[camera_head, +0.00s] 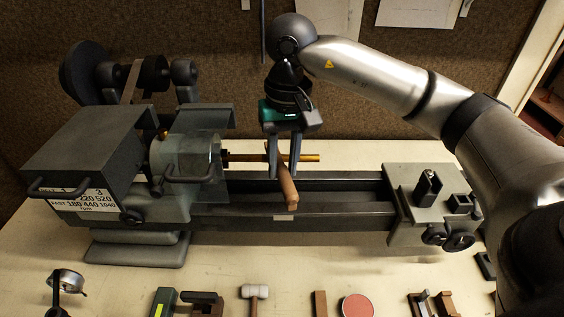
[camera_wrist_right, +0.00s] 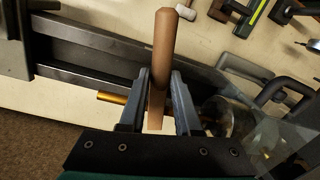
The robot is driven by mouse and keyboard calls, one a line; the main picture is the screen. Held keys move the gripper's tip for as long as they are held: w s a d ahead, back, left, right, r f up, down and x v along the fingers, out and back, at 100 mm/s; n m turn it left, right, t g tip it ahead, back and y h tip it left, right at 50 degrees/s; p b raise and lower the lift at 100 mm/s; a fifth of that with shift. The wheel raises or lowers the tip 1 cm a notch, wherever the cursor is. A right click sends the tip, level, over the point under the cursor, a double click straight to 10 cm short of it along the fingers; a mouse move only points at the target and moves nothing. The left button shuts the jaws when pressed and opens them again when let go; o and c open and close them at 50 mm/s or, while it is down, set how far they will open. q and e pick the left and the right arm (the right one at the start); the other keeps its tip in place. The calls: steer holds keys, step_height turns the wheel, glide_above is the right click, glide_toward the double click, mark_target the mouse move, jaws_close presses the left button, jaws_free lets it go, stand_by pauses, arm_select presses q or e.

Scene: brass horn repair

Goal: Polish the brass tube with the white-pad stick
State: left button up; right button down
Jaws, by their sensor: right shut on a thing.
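The brass tube (camera_head: 306,158) sticks out to the right from the lathe chuck, level above the lathe bed; a short piece shows in the wrist view (camera_wrist_right: 110,97). My right gripper (camera_head: 283,172) hangs over the tube and is shut on a wooden stick (camera_head: 288,190). The stick also shows between the fingers in the wrist view (camera_wrist_right: 163,50), its free end pointing away from the palm's camera side. Its white pad is not visible, and I cannot tell whether the stick touches the tube. My left gripper is not in view.
The grey lathe headstock (camera_head: 85,150) with a clear guard (camera_head: 205,160) stands left of the gripper. The tailstock (camera_head: 415,200) sits at the right end of the bed. A mallet (camera_head: 254,292), a red round tin (camera_head: 357,306) and other tools lie along the front of the bench.

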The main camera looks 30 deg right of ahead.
steer(key=shift+w+a, duration=0.15)
steer(key=shift+d+f+b, duration=0.1)
steer(key=shift+d+b, duration=0.1)
steer(key=shift+b, duration=0.3)
stand_by(0.5)
steer(key=shift+a, duration=0.2)
stand_by(0.4)
steer(key=shift+d+b, duration=0.2)
steer(key=shift+b, duration=0.15)
steer(key=shift+a, duration=0.2)
stand_by(0.4)
steer(key=shift+s+a+r+p, duration=0.35)
steer(key=shift+s+a+r, duration=0.15)
steer(key=shift+s+r, duration=0.35)
steer(key=shift+s+a+r+p, duration=0.3)
steer(key=shift+s+a+r, duration=0.2)
steer(key=shift+s+r, duration=0.35)
steer(key=shift+f, duration=0.1)
